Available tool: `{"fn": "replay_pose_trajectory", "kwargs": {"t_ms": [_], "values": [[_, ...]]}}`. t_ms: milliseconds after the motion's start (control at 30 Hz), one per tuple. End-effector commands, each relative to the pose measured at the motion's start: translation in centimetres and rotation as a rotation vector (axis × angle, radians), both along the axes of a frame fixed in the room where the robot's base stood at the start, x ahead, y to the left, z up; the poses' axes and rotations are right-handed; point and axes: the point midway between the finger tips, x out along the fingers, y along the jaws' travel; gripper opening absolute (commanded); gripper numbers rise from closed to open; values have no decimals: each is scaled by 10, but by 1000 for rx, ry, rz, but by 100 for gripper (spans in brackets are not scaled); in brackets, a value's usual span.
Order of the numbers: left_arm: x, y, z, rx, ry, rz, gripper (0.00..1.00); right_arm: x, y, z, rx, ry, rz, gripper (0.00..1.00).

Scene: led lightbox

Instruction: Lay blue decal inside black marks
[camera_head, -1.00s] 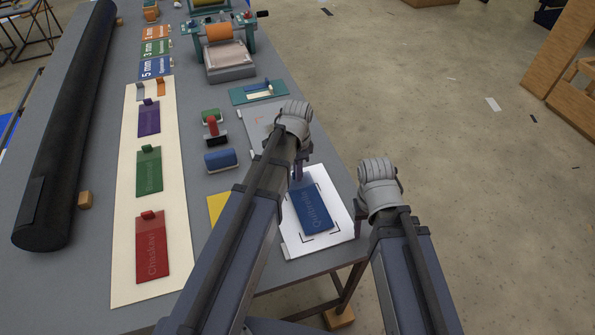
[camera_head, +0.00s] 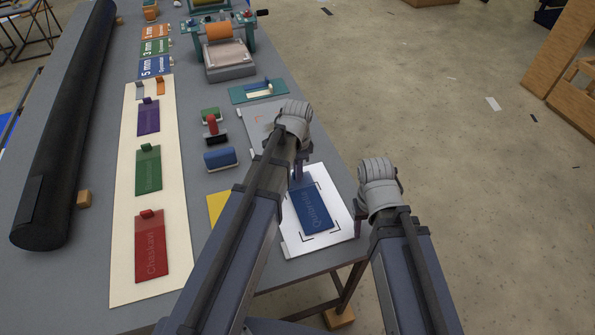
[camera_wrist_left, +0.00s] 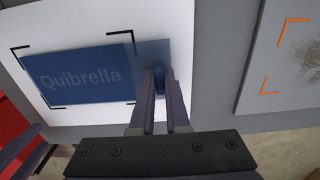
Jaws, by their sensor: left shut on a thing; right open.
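The blue decal (camera_head: 311,210), lettered "Quibrella", is over a white panel (camera_head: 338,232) at the table's right edge. Black corner marks (camera_head: 338,233) on the panel frame it. In the left wrist view the decal (camera_wrist_left: 85,75) has its dark part between the black marks (camera_wrist_left: 120,36), and a paler strip reaches past them towards my gripper. I cannot tell whether it lies fully flat. My left gripper (camera_head: 298,175) is shut on the decal's small blue tab (camera_wrist_left: 158,76). My right gripper (camera_head: 359,218) is open and empty, beside the panel past the table edge.
A cream board (camera_head: 122,240) holds red, green and purple decals. A blue-handled block (camera_head: 220,160), a red-handled tool (camera_head: 213,128) and a grey panel with orange marks (camera_wrist_left: 290,70) lie near my left arm. A long black roll (camera_head: 65,130) lies at left.

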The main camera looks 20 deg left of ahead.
Motion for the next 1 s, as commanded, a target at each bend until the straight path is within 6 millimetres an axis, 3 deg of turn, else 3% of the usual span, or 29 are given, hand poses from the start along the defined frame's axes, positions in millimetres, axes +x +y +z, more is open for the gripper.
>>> {"fn": "replay_pose_trajectory", "kwargs": {"t_ms": [267,300,600,1000], "values": [[0,0,-5,0,0,0,0,0,0,-5,0,0,0,50],[0,0,-4,0,0,0,16,0,0,-4,0,0,0,50],[0,0,-4,0,0,0,48,0,0,-4,0,0,0,50],[0,0,2,0,0,0,48,0,0,2,0,0,0,50]]}}
